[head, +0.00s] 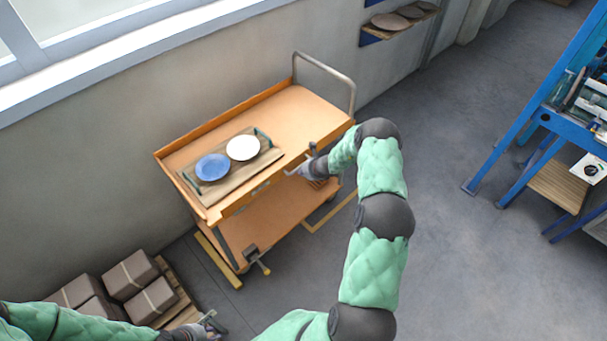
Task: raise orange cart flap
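The orange cart (302,116) stands against the wall, with a flat top deck and a lower shelf (285,218). Low orange rims run along its back and left sides. An orange strip (236,204) runs along the front edge of the top; I cannot tell clearly whether this is the flap or how it is angled. My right gripper (301,161) is at the middle of that front edge, its fingers spread apart. I cannot tell if it touches the cart. My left gripper (213,325) is low at the bottom, far from the cart top; its fingers are too small to judge.
A blue plate (212,168) and a white plate (243,148) sit on a wooden rack (231,180) on the cart top. Strapped boxes (130,275) stand on a pallet at bottom left. A blue frame (530,115) stands at right. The floor between is clear.

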